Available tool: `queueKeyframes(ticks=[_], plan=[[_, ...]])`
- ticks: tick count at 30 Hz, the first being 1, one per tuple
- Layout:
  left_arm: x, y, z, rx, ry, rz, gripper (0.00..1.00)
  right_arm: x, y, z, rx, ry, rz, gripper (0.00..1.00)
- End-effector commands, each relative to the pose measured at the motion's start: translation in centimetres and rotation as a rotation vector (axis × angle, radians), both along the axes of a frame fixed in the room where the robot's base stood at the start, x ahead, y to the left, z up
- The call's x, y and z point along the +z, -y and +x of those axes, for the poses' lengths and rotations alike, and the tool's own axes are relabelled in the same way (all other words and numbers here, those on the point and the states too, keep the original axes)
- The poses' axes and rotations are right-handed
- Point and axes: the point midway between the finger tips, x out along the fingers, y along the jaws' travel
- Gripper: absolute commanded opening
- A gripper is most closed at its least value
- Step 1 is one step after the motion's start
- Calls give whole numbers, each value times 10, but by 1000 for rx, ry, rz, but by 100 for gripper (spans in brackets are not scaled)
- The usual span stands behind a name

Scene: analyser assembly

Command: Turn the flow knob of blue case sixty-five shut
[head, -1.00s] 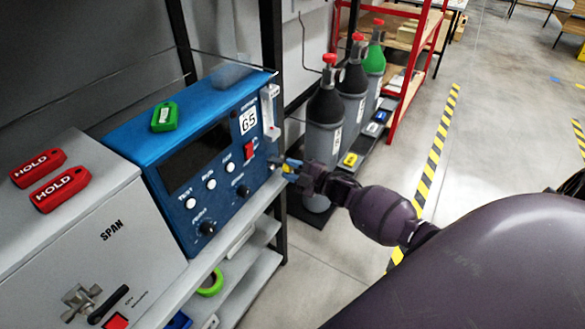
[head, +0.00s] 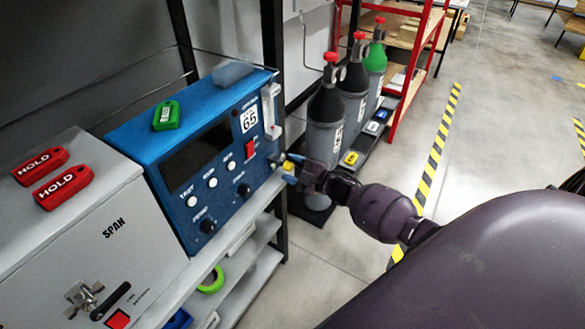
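Blue case sixty-five (head: 150,133) stands on the bench shelf, its front marked 65. A clear flow tube (head: 270,108) is mounted at the right end of its front. The flow knob would be near the tube's foot; I cannot make it out clearly, as my gripper is close to it. My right gripper (head: 287,167) is at the case's lower right corner, with blue finger parts above and below a small yellow part. Whether it is open or shut on the knob is too small to tell. My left gripper is out of view.
A grey SPAN case (head: 113,228) with two red HOLD tags (head: 64,188) stands at the left. A green tag (head: 166,116) lies on the blue case. Gas cylinders (head: 323,130) stand behind my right gripper, beside a red rack (head: 408,75). Open floor lies to the right.

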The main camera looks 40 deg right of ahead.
Motion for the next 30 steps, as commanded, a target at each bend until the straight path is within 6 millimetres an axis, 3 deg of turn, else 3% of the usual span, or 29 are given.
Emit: queueKeyframes(ticks=[10,24,30], plan=[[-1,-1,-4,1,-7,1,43,0,4,-9,0,0,-1,57],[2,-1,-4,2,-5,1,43,0,34,-82,0,-1,-1,57],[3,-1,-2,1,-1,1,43,0,40,-97,1,1,-1,57]])
